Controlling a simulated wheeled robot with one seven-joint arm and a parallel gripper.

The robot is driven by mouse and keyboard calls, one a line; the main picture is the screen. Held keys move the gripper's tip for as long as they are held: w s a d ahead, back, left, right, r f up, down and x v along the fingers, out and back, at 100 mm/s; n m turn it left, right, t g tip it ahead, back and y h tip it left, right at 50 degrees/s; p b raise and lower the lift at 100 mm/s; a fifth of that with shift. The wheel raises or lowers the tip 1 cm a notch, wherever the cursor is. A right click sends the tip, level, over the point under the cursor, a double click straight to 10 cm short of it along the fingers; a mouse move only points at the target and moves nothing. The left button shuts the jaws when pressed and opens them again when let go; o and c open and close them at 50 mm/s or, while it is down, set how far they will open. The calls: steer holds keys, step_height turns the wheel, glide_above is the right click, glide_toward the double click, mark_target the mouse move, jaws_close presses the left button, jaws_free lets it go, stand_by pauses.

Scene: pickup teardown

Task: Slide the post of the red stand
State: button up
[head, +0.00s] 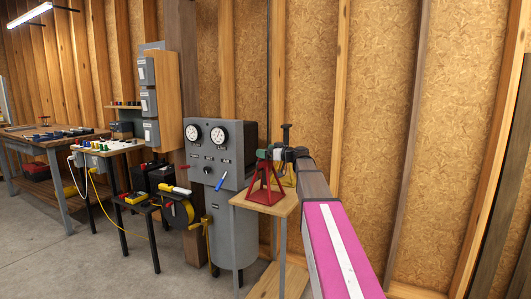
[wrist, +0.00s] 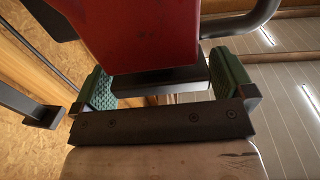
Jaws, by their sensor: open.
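The red stand (head: 266,190) stands upright on a small wooden table (head: 240,199) in the head view. My gripper (head: 275,155) is at the top of the stand. In the wrist view my gripper (wrist: 163,80) is open, with a green pad on each side. The stand's red body (wrist: 140,35) fills the upper middle of that view. A dark block (wrist: 160,81) lies between the pads, with a gap showing at the right; contact at the left is unclear. I cannot tell whether this block is the post. In the head view my gripper hides the stand's top.
A dark upright post (head: 286,136) rises just behind my gripper, with yellow legs (head: 291,178) below, perhaps another stand. A grey gauge cabinet (head: 217,150) stands close to the left. The wooden wall is behind.

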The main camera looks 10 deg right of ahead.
steer(key=shift+w+a, duration=0.25)
steer(key=c, duration=1.1)
step_height(320, 180, up, 10)
steer(key=shift+f, duration=0.25)
steer(key=o, duration=1.1)
steer(key=v, duration=1)
steer(key=shift+s+d, duration=0.25)
steer(key=shift+d, duration=0.05)
